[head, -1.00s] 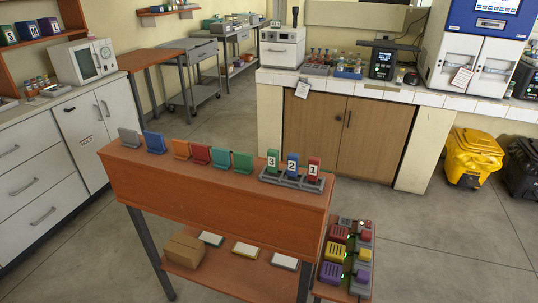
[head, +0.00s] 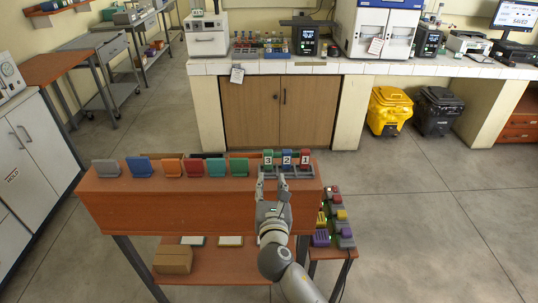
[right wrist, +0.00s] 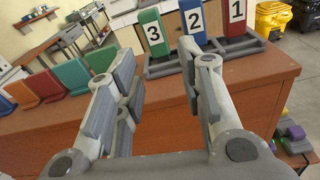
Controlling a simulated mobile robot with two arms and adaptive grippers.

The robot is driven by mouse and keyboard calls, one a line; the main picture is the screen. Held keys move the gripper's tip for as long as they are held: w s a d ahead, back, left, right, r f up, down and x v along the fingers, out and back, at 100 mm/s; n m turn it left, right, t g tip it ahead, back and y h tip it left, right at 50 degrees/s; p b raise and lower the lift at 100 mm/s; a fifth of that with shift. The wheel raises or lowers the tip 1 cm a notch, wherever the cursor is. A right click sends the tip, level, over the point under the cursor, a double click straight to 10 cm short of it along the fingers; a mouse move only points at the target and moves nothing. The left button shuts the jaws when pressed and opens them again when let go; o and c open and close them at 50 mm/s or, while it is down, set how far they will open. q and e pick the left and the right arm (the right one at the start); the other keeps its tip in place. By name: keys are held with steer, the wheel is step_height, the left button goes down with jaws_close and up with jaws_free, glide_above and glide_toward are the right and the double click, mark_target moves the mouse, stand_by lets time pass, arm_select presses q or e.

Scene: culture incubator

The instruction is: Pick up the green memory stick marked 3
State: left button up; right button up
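The green memory stick marked 3 (head: 268,158) stands upright at the left end of a grey rack on the wooden shelf top. It also shows in the right wrist view (right wrist: 153,35), beyond the fingers. My right gripper (head: 271,180) is open and empty, just in front of the rack; in the right wrist view its fingers (right wrist: 158,75) are spread apart, with the green stick ahead between them and not touched. The blue stick marked 2 (right wrist: 193,18) and red stick marked 1 (right wrist: 236,14) stand to its right. My left gripper is not in view.
The grey rack (right wrist: 170,66) holds the three sticks. A row of coloured upright holders (head: 193,168) stands left of it on the shelf top. A lower shelf has a cardboard box (head: 173,260). Coloured devices (head: 321,238) sit on a low stand at right.

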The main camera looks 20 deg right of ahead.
mark_target(268, 153)
steer(key=shift+n+t+h, duration=0.3)
steer(key=shift+n+t, duration=0.1)
steer(key=shift+n, duration=0.1)
steer(key=w+r, duration=0.2)
steer(key=w+d+r+p, duration=0.1)
steer(key=w, duration=0.1)
steer(key=shift+w+r, duration=0.35)
steer(key=shift+w+d, duration=0.15)
steer(key=shift+w, duration=0.3)
steer(key=shift+w+d, duration=0.1)
steer(key=shift+w, duration=0.5)
steer(key=x, duration=0.4)
steer(key=shift+f+p, duration=0.25)
steer(key=shift+p, duration=0.1)
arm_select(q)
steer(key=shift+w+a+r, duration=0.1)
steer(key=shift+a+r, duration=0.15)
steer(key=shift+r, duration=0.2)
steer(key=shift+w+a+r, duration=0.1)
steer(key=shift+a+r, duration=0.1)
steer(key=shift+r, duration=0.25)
arm_select(e)
steer(key=c, duration=0.6)
